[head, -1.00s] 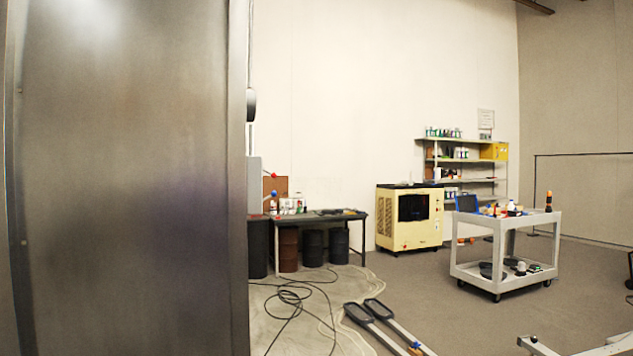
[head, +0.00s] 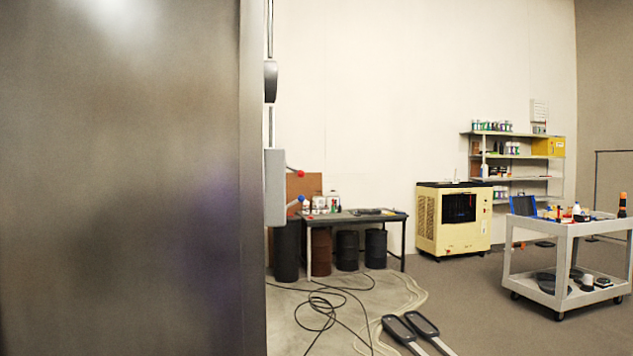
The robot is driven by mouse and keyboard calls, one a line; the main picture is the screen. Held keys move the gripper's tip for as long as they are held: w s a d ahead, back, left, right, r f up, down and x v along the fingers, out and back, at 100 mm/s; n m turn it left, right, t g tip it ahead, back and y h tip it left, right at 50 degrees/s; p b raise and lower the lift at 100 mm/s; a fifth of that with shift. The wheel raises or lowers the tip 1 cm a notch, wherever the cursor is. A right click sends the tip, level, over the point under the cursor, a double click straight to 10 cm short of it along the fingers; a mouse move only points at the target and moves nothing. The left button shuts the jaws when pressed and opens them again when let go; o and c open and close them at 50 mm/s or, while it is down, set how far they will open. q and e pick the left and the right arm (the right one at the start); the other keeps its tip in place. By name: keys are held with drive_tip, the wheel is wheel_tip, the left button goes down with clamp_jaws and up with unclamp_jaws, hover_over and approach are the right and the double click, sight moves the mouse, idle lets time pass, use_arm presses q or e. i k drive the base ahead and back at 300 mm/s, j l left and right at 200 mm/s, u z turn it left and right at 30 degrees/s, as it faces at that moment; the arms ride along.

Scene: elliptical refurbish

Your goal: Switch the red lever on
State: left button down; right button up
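The red lever (head: 299,174) is a small arm with a red ball end. It sticks out to the right from the upper part of a grey wall box (head: 274,188), far ahead of me. A second lever with a blue ball end (head: 299,199) sticks out lower on the same box and angles upward. I see the box nearly edge-on, partly beside the large metal panel, so its front face is hidden. Neither of my grippers is in view.
A large metal panel (head: 130,180) fills the left side, close to me. Beyond it are a workbench (head: 355,217), drums (head: 321,250), loose cables (head: 325,310) and long-handled pads (head: 410,328) on the floor. A grey cart (head: 562,228) stands right. Open floor (head: 465,300) lies between.

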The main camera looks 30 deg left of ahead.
sight(301, 173)
drive_tip(key=i+j, duration=0.65)
drive_tip(key=j, duration=0.15)
drive_tip(key=z, duration=0.05)
